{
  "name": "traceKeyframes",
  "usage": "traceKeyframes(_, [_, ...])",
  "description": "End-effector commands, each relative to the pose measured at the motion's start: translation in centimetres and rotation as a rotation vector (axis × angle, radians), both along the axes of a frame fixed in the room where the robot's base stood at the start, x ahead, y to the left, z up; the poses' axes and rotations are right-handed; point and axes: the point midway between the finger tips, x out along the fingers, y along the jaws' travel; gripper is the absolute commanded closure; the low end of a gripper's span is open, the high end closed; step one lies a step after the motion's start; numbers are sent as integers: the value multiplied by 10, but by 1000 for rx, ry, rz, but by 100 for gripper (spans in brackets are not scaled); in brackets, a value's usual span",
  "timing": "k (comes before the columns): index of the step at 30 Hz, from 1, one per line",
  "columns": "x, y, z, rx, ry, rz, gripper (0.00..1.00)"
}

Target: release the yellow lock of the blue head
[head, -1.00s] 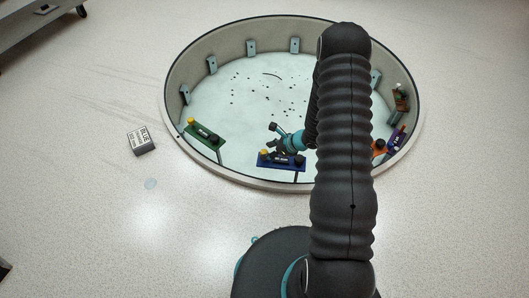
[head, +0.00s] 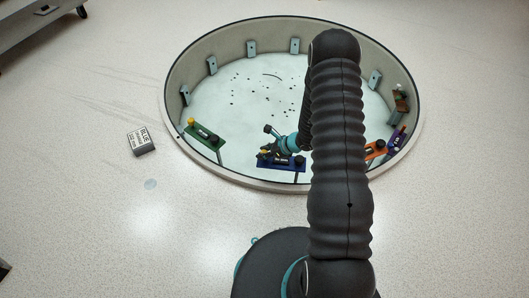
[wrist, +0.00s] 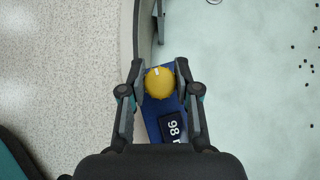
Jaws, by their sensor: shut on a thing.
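The blue head (head: 288,166) is a blue plate at the near rim of the round pit in the head view. It also shows in the wrist view (wrist: 150,116), with a black block (wrist: 172,128) marked "98" and partly hidden by my gripper. Its yellow lock (wrist: 159,83) is a round knob with a white mark at its far edge. My gripper (wrist: 160,72) has one finger on each side of the knob and is shut on it. In the head view my gripper (head: 268,145) is over the left end of the blue head and partly covers the knob.
A green head (head: 204,136) sits at the pit's left rim, and orange (head: 374,150) and purple (head: 397,138) ones at the right. The raised pit rim (wrist: 127,40) runs beside my gripper. A grey box labelled BLUE (head: 141,141) stands on the open floor at left.

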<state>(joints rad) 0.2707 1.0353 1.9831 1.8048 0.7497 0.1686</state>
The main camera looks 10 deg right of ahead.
Motion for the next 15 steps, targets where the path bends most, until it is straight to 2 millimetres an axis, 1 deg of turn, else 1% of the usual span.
traceKeyframes(8, [-1,0,0,0,1,74,100])
traceKeyframes(15, [0,0,-1,-1,1,243,100])
